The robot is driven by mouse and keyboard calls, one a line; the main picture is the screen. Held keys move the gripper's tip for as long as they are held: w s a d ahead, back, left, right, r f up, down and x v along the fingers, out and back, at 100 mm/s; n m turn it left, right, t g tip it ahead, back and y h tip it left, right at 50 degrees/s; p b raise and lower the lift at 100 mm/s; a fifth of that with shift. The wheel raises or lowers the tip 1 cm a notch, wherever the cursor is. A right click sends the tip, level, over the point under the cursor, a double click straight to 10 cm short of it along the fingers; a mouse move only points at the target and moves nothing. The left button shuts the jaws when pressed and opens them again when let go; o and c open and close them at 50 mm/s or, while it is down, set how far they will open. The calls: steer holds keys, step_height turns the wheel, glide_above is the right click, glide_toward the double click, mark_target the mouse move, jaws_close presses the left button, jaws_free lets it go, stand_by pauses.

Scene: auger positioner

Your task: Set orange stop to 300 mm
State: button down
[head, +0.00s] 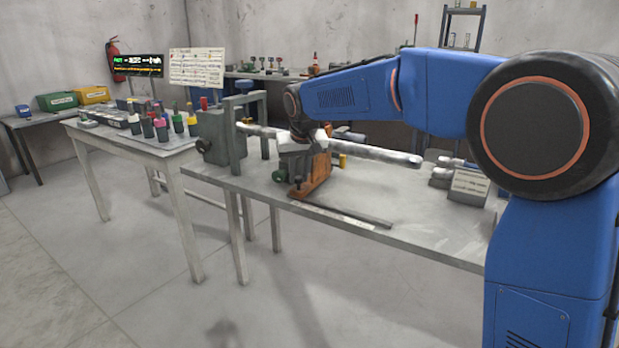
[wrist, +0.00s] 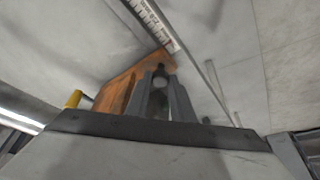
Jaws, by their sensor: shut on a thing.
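The orange stop (head: 318,172) stands on the rail (head: 345,212) at the front of the long bench, below the grey rod (head: 375,153). My gripper (head: 296,180) reaches down over the stop from above. In the wrist view the stop (wrist: 122,85) fills the middle, and my gripper (wrist: 161,92) is shut on a small dark round part of it between the two grey fingers. A white scale strip (wrist: 152,18) with marks runs beside the rail; its numbers are too small to read. A yellow knob (wrist: 73,99) shows at the stop's left side.
A grey upright frame (head: 250,125) and machine block (head: 208,138) stand at the bench's left end. Sign-like blocks (head: 469,187) stand at right. The bench front around the rail's right part is clear.

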steer(key=shift+w+a+r, duration=0.15)
steer(key=shift+a, duration=0.05)
steer(key=c, duration=1.6)
jaws_free()
steer(key=shift+a, duration=0.15)
steer(key=shift+o, duration=0.2)
steer(key=v, duration=1.7)
steer(key=shift+s, duration=0.2)
